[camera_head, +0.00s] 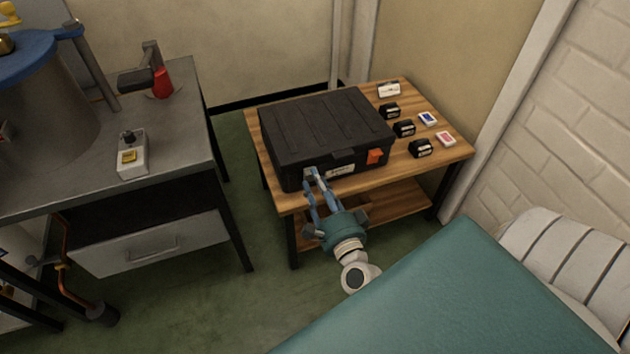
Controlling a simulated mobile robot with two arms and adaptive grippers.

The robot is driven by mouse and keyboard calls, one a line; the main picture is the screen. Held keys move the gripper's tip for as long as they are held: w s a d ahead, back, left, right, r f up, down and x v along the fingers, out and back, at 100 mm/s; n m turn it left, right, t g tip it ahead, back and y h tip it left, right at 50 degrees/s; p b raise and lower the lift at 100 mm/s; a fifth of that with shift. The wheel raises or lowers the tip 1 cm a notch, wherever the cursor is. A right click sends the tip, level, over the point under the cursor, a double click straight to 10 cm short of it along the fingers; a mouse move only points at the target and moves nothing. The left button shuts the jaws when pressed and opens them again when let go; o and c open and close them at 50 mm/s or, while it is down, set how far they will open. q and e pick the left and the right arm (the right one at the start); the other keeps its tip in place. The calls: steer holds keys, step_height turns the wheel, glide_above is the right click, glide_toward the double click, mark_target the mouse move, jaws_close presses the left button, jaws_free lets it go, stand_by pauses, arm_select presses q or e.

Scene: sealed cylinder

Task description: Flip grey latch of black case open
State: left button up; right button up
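The black case (325,132) lies closed on a small wooden table. Its front face carries a small grey latch (310,172) at the left, a pale label and an orange latch (375,156) at the right. My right gripper (314,180) reaches up from below to the case's front, with its blue fingertips right at the grey latch. The fingertips partly cover the latch, so I cannot tell whether they touch it or how far apart they are. The grey latch's exact position is too small to read. My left gripper is not in view.
On the wooden table (452,152), right of the case, lie several small black blocks, a white card (389,89), a blue card pack (428,118) and a red one (446,139). A grey workbench (178,130) stands left. A teal padded surface (470,290) fills the front right.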

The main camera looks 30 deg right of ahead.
steer(key=shift+w+d, duration=0.15)
steer(key=shift+w, duration=0.55)
jaws_close()
